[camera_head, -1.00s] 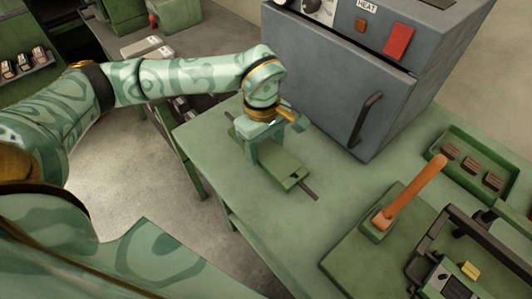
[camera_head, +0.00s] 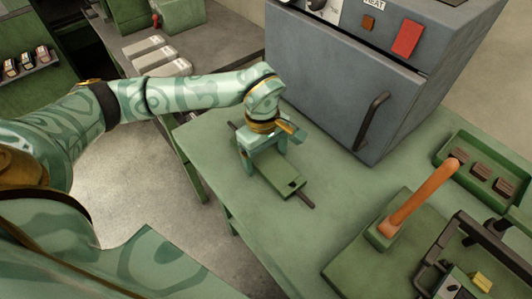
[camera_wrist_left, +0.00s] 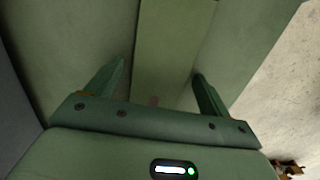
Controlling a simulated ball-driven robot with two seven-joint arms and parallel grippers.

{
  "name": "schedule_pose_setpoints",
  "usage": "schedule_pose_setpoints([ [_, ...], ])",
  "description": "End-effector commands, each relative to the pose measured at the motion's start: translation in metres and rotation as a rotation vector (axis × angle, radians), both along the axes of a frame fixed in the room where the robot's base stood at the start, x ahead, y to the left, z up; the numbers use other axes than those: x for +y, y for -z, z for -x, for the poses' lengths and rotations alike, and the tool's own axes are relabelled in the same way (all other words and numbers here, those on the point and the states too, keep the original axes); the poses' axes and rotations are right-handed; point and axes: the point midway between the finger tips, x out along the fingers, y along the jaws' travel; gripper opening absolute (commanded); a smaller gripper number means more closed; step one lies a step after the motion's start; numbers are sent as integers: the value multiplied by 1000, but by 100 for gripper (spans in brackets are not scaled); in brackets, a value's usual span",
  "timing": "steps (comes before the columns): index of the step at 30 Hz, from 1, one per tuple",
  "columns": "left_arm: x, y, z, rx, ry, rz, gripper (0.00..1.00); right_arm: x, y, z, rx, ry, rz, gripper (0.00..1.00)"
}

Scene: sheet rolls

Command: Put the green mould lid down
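The green mould lid (camera_head: 284,177) is a flat oblong plate with a dark rod showing at both ends. It appears to lie on the green table top, towards its left edge. My left gripper (camera_head: 262,158) is over the lid's far half. In the left wrist view the gripper's fingers (camera_wrist_left: 157,82) stand wide apart, one on each side of the lid (camera_wrist_left: 172,45). There is a gap at the left finger; the right finger is close to the lid's edge. The lid's underside is hidden. My right gripper is not visible.
A green block with an orange lever (camera_head: 420,198) is at the right, near a tray (camera_head: 464,181) holding dark bars. Bare table lies between lid and lever.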

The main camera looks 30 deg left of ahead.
Motion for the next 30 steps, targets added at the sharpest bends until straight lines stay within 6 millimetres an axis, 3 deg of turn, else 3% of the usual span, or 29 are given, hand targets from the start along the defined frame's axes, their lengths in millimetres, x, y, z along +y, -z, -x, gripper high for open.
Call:
schedule_pose_setpoints([
  [8, 0, -7, 0, -2, 0, 0, 81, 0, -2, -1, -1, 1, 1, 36],
  [21, 8, -101, -3, -7, -1, -1, 81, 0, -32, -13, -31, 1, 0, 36],
  [30, 9, -122, -4, 0, -1, 1, 81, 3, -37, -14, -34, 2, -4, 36],
])
